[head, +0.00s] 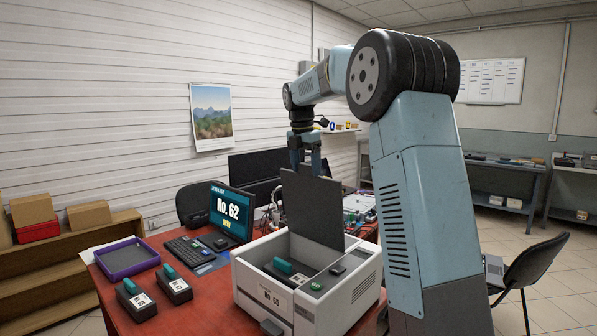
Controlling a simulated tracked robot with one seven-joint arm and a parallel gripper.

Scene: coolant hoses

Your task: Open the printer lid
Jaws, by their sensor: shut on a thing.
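The white printer (350,290) stands on the red desk in the head view, with a "No. 60" style label on its front. Its dark grey lid (312,208) is raised and stands nearly upright above the printer body. My gripper (305,164) is at the lid's top edge, pointing down, and is shut on the lid. The fingertips are partly hidden by the lid. Inside the open printer a dark cartridge with a teal handle (283,267) is visible.
A monitor (231,212) reading "No. 62", a keyboard (188,248) and a purple-rimmed tray (127,258) are left of the printer. Two dark cartridges (136,299) (174,284) with teal handles lie at the desk's front left. A black chair (530,270) stands at right.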

